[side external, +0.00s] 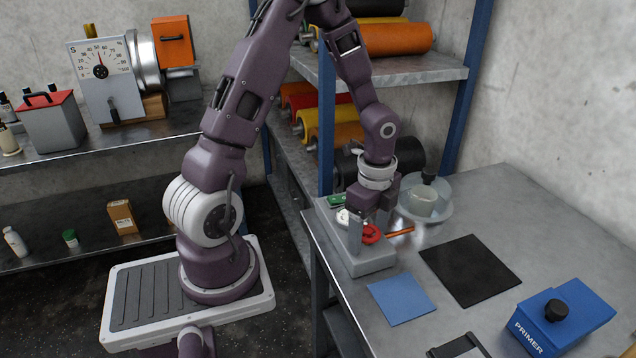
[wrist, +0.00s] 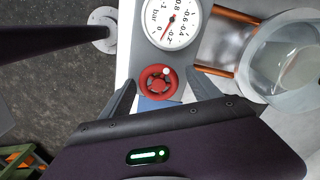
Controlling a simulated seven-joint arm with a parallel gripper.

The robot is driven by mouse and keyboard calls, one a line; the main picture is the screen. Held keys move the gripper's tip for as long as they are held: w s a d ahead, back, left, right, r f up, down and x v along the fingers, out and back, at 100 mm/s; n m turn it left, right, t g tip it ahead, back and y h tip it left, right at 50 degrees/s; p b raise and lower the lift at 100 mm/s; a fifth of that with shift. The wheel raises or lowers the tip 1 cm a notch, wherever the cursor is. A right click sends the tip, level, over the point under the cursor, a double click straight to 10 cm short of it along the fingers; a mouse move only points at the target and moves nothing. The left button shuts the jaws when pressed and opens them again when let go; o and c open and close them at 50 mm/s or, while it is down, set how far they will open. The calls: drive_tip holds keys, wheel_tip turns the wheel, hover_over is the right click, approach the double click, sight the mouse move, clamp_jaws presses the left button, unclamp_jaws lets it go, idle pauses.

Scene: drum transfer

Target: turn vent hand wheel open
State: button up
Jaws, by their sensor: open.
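The red vent hand wheel (side external: 371,234) is on the grey block (side external: 372,262) at the left end of the bench. In the wrist view the wheel (wrist: 159,84) shows as a red ring with spokes and a white spot at its upper right. My gripper (side external: 370,240) points down over the wheel, with a finger on either side of it. In the wrist view my gripper (wrist: 160,80) is open, with gaps between the wheel and both fingers. I cannot tell the fingers' exact height against the rim. A round white gauge (wrist: 173,20) with a red needle sits beside the wheel.
A clear vessel (side external: 426,203) stands right of the block, with copper pipes (wrist: 234,14) running between. A blue sheet (side external: 402,299), a black mat (side external: 470,270) and a blue PRIMER container (side external: 565,318) lie on the bench (side external: 520,205). Shelves with coloured rolls (side external: 395,39) stand behind.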

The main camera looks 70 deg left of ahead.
wheel_tip(320, 180, up, 7)
drive_tip(key=shift+r, duration=0.1)
drive_tip(key=s+d+r+n+t, duration=0.3)
drive_tip(key=s+d+r+n, duration=0.1)
drive_tip(key=s+r+n, duration=0.3)
drive_tip(key=s+d+r+n+t, duration=0.3)
drive_tip(key=s+d+r+n, duration=0.25)
drive_tip(key=s+r, duration=0.25)
drive_tip(key=n+g, duration=0.6)
drive_tip(key=n, duration=0.1)
hover_over(343, 198)
wheel_tip(343, 198, down, 15)
drive_tip(key=shift+m, duration=0.25)
wheel_tip(343, 198, down, 6)
drive_tip(key=shift+f, duration=0.1)
drive_tip(key=shift+w+a+r, duration=0.1)
drive_tip(key=shift+a+r, duration=0.05)
drive_tip(key=shift+r, duration=0.15)
wheel_tip(343, 198, up, 9)
drive_tip(key=s+d+r+m+t+y, duration=0.1)
drive_tip(key=s+d+r+m+t, duration=0.1)
drive_tip(key=d+r, duration=0.7)
drive_tip(key=s+d+r+m+t+h, duration=0.1)
drive_tip(key=s+d+r+m+t, duration=0.1)
drive_tip(key=s+d, duration=1.2)
drive_tip(key=shift+d+m+t, duration=0.65)
drive_tip(key=shift+m+t, duration=0.15)
drive_tip(key=shift+m, duration=0.2)
